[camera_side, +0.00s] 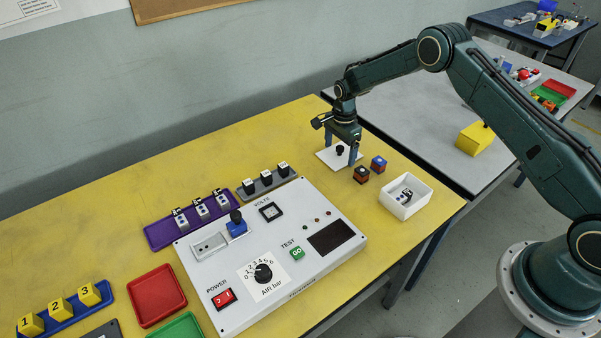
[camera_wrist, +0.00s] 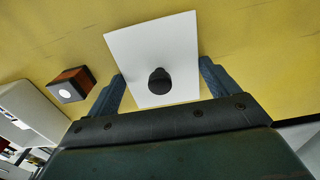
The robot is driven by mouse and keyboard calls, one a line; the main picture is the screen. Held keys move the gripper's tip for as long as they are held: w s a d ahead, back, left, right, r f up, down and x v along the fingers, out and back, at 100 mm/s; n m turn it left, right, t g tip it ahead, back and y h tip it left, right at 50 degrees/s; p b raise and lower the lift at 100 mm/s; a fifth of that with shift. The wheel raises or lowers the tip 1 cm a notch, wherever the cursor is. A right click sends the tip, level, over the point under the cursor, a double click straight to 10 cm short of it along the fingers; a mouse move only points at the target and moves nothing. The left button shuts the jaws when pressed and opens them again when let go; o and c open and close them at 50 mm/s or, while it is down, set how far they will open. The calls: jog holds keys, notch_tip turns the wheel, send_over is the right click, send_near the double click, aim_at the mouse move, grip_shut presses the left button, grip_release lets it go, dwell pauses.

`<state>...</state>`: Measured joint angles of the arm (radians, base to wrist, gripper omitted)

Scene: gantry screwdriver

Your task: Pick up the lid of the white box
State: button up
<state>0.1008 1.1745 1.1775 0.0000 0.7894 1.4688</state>
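The white lid (camera_side: 328,158) is a flat square plate with a black knob. It lies on the yellow table near the back edge, and it also shows in the wrist view (camera_wrist: 133,50). My gripper (camera_side: 352,154) is open above the lid, its two blue fingers pointing down. In the wrist view the fingers (camera_wrist: 160,88) are apart, one on each side of the black knob (camera_wrist: 160,82), with clear space between. The white box (camera_side: 405,198) stands open to the right, with small dark and white parts inside.
Two small blocks, one red-brown (camera_side: 361,175) and one blue-topped (camera_side: 378,164), stand between the lid and the box. A white control panel (camera_side: 330,268) fills the table's middle. A grey rail (camera_side: 262,187) with several black-topped pieces lies left of the lid.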

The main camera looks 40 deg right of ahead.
aim_at(341, 147)
jog(key=shift+r, duration=0.2)
jog(key=shift+c, duration=0.4)
notch_tip(341, 147, up, 20)
jog(key=shift+f, duration=0.15)
dwell(0.3)
jog(key=shift+s, duration=0.1)
dwell(0.5)
jog(key=s+d+f, duration=0.1)
jog(key=s+f, duration=0.2)
jog(key=s, duration=0.9)
jog(key=s+d+f, duration=0.1)
jog(key=s+f, duration=0.2)
jog(key=s, duration=0.8)
jog(key=shift+s+f, duration=0.25)
jog(key=shift+s, duration=0.15)
jog(key=shift+f, duration=0.2)
jog(key=shift+f, duration=3.3)
jog(key=shift+f, duration=0.4)
